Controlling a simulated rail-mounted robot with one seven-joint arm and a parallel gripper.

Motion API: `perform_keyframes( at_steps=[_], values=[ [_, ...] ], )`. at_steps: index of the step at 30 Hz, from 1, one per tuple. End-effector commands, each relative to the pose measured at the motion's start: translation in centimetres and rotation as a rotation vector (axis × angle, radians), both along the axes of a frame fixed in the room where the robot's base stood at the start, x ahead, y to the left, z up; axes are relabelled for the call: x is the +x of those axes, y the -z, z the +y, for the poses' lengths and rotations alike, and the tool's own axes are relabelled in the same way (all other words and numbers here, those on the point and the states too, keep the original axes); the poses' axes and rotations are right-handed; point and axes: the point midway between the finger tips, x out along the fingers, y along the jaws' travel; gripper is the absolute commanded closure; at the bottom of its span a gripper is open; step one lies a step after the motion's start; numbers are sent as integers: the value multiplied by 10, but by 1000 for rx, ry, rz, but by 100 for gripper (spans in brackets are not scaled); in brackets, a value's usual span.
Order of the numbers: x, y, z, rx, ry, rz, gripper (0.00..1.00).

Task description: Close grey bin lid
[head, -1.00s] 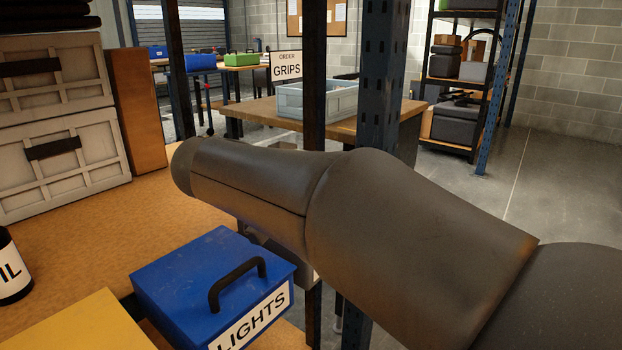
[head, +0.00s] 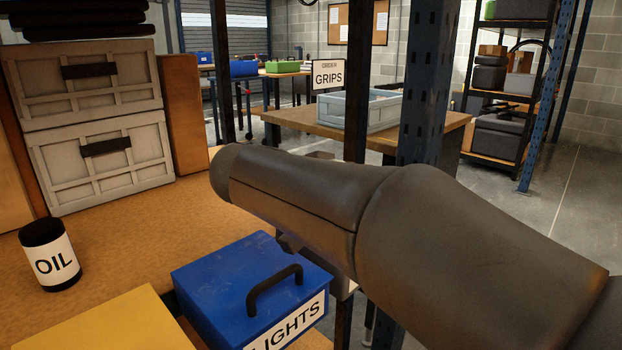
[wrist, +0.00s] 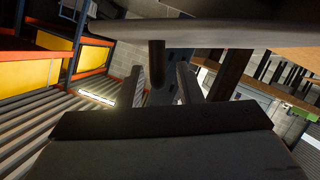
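No bin that I can surely call the grey bin with a lid shows. A light grey crate (head: 372,112) stands without a lid on a wooden table in the head view. My arm crosses the middle of the head view and hides what lies behind it; my gripper is not clear there. In the wrist view my gripper (wrist: 162,86) has two dark fingers apart, with nothing seen held between them. A dark upright bar shows beyond the fingers. A grey edge (wrist: 200,34) crosses the top of that view; I cannot tell what it belongs to.
A blue LIGHTS bin (head: 240,290) with a closed lid and black handle is below my arm. A yellow surface (head: 105,325) and an OIL can (head: 50,255) are to its left. White drawers (head: 95,125) stand behind. A blue rack post (head: 425,80) rises beyond my arm.

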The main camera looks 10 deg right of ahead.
Motion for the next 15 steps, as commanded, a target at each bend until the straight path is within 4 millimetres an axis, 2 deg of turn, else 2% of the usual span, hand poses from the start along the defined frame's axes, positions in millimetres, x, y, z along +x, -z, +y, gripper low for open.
perform_keyframes(
  at_steps=[15],
  values=[
    [-51,-45,100,-1,-4,0,67]
  ],
)
